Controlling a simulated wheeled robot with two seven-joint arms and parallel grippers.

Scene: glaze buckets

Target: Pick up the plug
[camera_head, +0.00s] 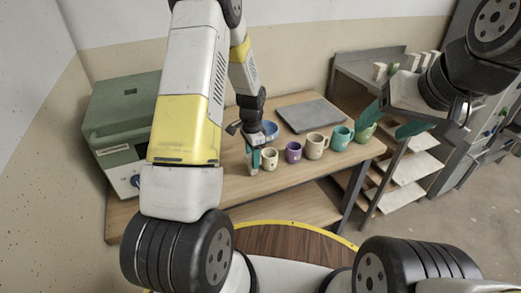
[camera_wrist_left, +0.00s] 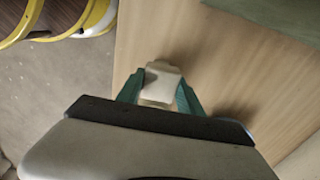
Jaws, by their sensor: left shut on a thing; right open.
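My left gripper (camera_head: 254,164) points down over the wooden table, just left of a small cream mug. In the left wrist view its two green fingers (camera_wrist_left: 161,97) are shut on a small cream block-like piece, which I take to be the plug (camera_wrist_left: 161,82). In the head view the plug is hidden by the fingers. I cannot tell whether it touches the tabletop. My right gripper (camera_head: 391,118) is open and empty, raised at the right, in front of the shelf unit.
The cream mug (camera_head: 270,159), a purple mug (camera_head: 293,152) and several others stand in a row on the table (camera_head: 230,185). A blue bowl (camera_head: 270,129) and grey slab (camera_head: 309,115) lie behind. A green machine (camera_head: 121,120) stands left. A shelf unit (camera_head: 412,165) stands right.

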